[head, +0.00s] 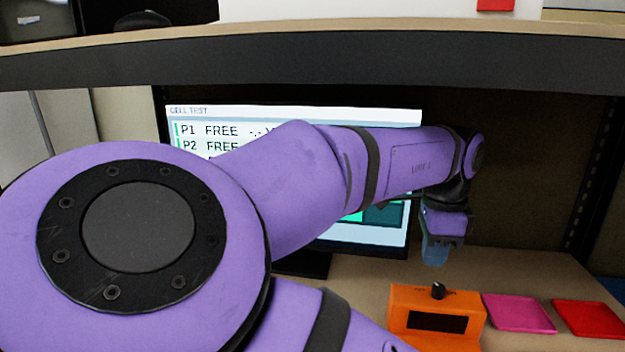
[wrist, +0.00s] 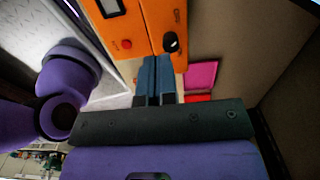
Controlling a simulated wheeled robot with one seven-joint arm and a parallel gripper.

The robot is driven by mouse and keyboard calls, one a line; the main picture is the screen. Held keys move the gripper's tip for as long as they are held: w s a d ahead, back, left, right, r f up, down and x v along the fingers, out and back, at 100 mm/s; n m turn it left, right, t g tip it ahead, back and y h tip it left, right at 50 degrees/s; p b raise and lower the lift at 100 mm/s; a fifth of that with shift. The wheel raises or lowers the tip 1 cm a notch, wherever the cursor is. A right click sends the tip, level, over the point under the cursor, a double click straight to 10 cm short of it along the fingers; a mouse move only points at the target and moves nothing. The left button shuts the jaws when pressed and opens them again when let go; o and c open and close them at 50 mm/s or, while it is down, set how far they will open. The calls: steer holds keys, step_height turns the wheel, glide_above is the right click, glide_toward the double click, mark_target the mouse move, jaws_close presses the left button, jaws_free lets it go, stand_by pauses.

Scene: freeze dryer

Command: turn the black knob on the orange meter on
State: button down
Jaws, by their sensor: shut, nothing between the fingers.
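The orange meter (head: 405,303) stands on the bench at the lower right of the head view, with a dark display on its front. Its black knob (head: 438,290) sticks up from the top. In the wrist view the meter (wrist: 145,20) fills the upper middle, and the knob (wrist: 171,42) is just beyond and right of my fingertips. My gripper (head: 434,262) points down above and behind the knob in the head view. Its blue fingers (wrist: 156,58) are shut together and empty. They look apart from the knob; the exact gap is unclear.
A pink pad (head: 518,313) and a red pad (head: 590,319) lie right of the meter. A monitor (head: 300,112) stands behind my arm. A shelf (head: 330,55) crosses above. A red round part (wrist: 126,44) sits on the meter left of the fingers.

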mark_target(425, 297)
step_height(425, 297, down, 6)
steer(key=shift+r, duration=0.1)
steer(key=shift+s+f, duration=0.3)
steer(key=shift+f, duration=0.25)
steer(key=shift+w+r, duration=0.15)
steer(key=shift+w, duration=0.25)
stand_by(0.7)
steer(key=shift+w, duration=0.1)
